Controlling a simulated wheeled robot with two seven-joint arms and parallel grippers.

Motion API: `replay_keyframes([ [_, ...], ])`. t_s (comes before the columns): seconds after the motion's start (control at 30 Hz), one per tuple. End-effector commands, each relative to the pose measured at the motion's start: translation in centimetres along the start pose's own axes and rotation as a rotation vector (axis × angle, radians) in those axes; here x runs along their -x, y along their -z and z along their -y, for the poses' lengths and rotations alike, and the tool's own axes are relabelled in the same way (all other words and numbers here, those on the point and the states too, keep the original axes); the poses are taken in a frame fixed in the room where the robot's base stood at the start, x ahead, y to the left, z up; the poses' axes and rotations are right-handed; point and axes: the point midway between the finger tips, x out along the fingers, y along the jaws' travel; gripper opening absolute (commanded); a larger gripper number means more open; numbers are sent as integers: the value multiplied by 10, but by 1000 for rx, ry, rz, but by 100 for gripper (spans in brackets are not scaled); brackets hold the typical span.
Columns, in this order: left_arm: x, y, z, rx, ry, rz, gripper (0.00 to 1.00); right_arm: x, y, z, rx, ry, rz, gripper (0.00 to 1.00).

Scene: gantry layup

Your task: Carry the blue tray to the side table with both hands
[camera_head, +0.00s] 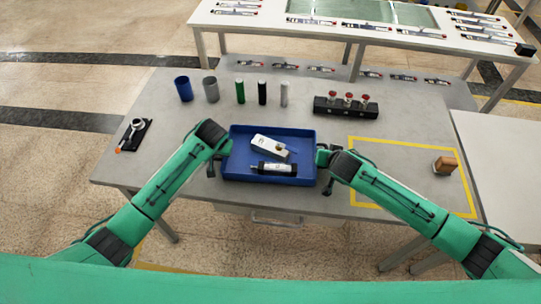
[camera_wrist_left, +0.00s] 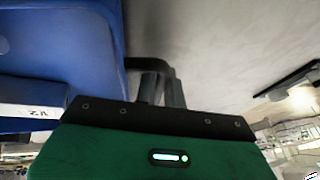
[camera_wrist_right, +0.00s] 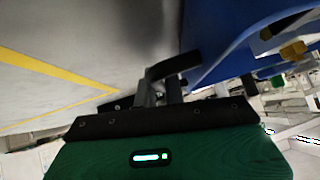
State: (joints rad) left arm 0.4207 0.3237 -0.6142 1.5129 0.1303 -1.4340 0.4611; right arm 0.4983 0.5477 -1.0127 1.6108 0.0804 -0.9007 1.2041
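The blue tray (camera_head: 232,172) is at the middle front of the grey table, level, holding a white device (camera_head: 268,145) and a black-and-white cylinder (camera_head: 274,168). Whether it touches the tabletop is unclear. My left gripper (camera_wrist_left: 160,88) is at the tray's left side, its fingers close together around a dark handle beside the blue wall. My right gripper (camera_wrist_right: 160,92) is likewise at the right side, fingers close together at the other dark handle. The arms partly hide both handles in the head view. A pale side table (camera_head: 505,155) stands at the right.
A yellow outline (camera_head: 400,143) with a brown block (camera_head: 445,164) lies right of the tray. Behind stand a blue cup (camera_head: 183,89), a grey cup (camera_head: 211,89), several bottles and a black rack (camera_head: 345,110). A dark tool holder (camera_head: 134,134) lies at left.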

Motion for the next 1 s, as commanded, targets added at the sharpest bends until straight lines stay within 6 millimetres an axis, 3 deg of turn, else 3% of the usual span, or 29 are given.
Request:
replay_keyframes([
  [0.47,8,4,2,1,-1,-2,0,6,6,2,0,1,-2,0],
  [1.0,43,18,10,0,-1,-2,0,33,34,9,0,2,-2,0],
])
